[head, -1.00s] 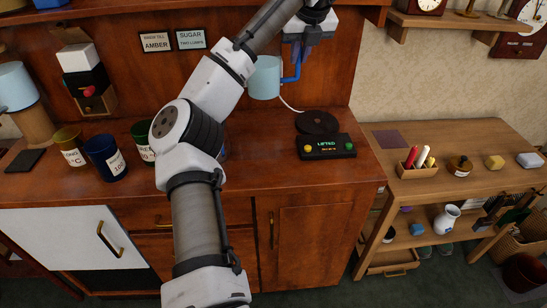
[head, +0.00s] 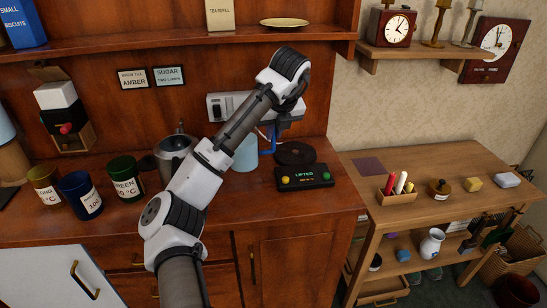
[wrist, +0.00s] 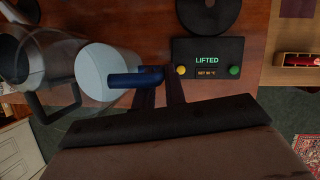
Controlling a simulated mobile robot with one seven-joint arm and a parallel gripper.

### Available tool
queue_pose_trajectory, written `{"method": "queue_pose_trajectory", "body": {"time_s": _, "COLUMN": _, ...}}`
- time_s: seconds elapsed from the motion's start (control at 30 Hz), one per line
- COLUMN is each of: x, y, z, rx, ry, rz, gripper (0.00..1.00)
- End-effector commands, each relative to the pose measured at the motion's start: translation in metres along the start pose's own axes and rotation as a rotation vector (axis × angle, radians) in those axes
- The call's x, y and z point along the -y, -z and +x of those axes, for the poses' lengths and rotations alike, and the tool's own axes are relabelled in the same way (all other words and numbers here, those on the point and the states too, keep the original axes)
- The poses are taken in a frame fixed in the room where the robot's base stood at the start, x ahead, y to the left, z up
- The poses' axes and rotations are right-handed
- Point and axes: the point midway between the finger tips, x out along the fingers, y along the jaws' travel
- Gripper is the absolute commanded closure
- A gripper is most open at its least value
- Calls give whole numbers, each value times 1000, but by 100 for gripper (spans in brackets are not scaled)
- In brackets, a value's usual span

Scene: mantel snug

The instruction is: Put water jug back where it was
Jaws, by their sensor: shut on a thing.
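The water jug is a pale blue cylinder (head: 246,153) with a dark blue handle. It is upright just left of the round black plate, partly hidden behind my arm. In the wrist view the jug (wrist: 98,70) shows from above, beside a glass-and-metal kettle. My gripper (head: 268,132) is shut on the handle, and its fingers also show across the handle in the wrist view (wrist: 160,84). I cannot tell whether the jug's base touches the counter.
The black plate (head: 295,153) joins a control box (head: 304,177) reading "LIFTED". The kettle (head: 176,155) stands left of the jug, close to my arm. Labelled cups (head: 81,195) stand on the counter's left. A wooden side table (head: 360,188) is at right.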

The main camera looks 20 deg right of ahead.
Motion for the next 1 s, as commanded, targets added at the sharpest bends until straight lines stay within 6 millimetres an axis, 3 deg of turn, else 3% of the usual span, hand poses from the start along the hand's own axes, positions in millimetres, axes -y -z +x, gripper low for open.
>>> {"method": "queue_pose_trajectory", "body": {"time_s": 0.13, "x": 0, "y": 10, "z": 23, "rx": 2, "ry": 0, "rz": 0, "gripper": 100}}
{"method": "queue_pose_trajectory", "body": {"time_s": 0.47, "x": 1, "y": 19, "z": 45, "rx": 3, "ry": 0, "rz": 0, "gripper": 100}}
{"method": "queue_pose_trajectory", "body": {"time_s": 0.7, "x": 1, "y": 32, "z": 74, "rx": 3, "ry": -1, "rz": 0, "gripper": 100}}
{"method": "queue_pose_trajectory", "body": {"time_s": 1.0, "x": 1, "y": 33, "z": 77, "rx": 4, "ry": 0, "rz": 0, "gripper": 100}}
